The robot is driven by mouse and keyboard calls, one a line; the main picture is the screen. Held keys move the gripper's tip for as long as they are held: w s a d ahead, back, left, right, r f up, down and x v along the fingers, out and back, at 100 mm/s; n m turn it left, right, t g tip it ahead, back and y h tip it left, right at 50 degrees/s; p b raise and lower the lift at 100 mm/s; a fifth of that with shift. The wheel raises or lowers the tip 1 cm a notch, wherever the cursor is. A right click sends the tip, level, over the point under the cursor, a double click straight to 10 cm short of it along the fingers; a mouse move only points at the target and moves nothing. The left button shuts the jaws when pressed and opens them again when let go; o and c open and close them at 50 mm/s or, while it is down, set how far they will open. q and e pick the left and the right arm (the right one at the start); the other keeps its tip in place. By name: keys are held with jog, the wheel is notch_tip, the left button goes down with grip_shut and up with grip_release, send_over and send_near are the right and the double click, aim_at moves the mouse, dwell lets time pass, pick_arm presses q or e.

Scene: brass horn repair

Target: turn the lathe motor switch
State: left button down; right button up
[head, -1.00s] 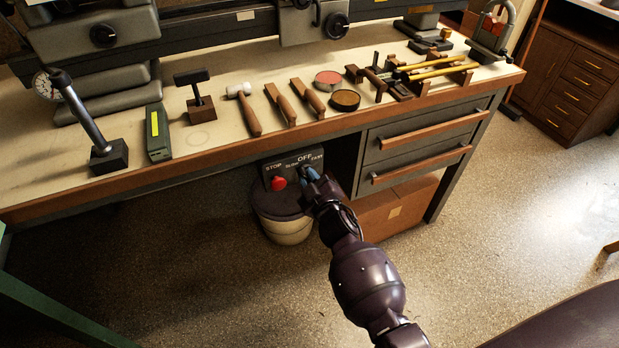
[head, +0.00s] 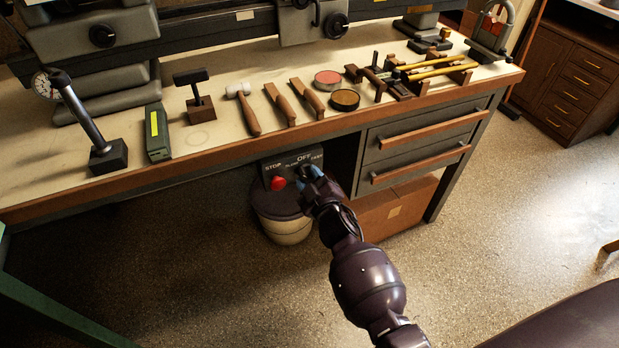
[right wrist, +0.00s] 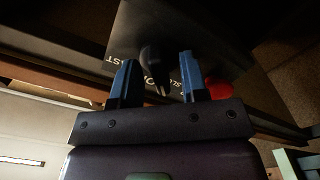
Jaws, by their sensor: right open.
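The lathe motor switch is a black knob (right wrist: 153,62) on a dark control panel (head: 268,166) under the bench's front edge. The panel carries the words STOP, SLOW, OFF and FAST, and a red stop button (head: 278,183). My right gripper (head: 309,174) is at the panel and covers most of the knob in the head view. In the right wrist view the open right gripper (right wrist: 158,82) has one blue finger on each side of the knob, with gaps showing. The red button (right wrist: 217,89) is just right of the fingers there. My left gripper is not in view.
The workbench (head: 100,192) overhangs the panel, with a hammer (head: 245,108), files and tins on top. A pale bucket (head: 286,228) stands below the panel. Drawers (head: 415,145) and a cardboard box (head: 398,212) are to the right. The floor in front is clear.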

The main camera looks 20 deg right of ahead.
jog(key=shift+s, duration=0.4)
pick_arm(q)
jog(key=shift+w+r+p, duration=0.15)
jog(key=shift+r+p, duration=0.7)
jog(key=shift+p, duration=0.05)
pick_arm(e)
jog(key=s, duration=1)
jog(key=shift+d, duration=0.2)
jog(key=shift+w, duration=0.1)
pick_arm(q)
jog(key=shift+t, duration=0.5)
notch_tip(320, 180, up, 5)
jog(key=p, duration=0.6)
pick_arm(e)
jog(key=s+d+m+g, duration=0.3)
jog(key=s, duration=1)
jog(key=s+d+r+m+g, duration=0.1)
jog(key=s+d+m+g, duration=0.2)
jog(key=s, duration=1)
jog(key=shift+s+d+r+m+g+h, duration=0.3)
jog(key=shift+s+d+m+g, duration=0.1)
jog(key=shift+m+g, duration=0.15)
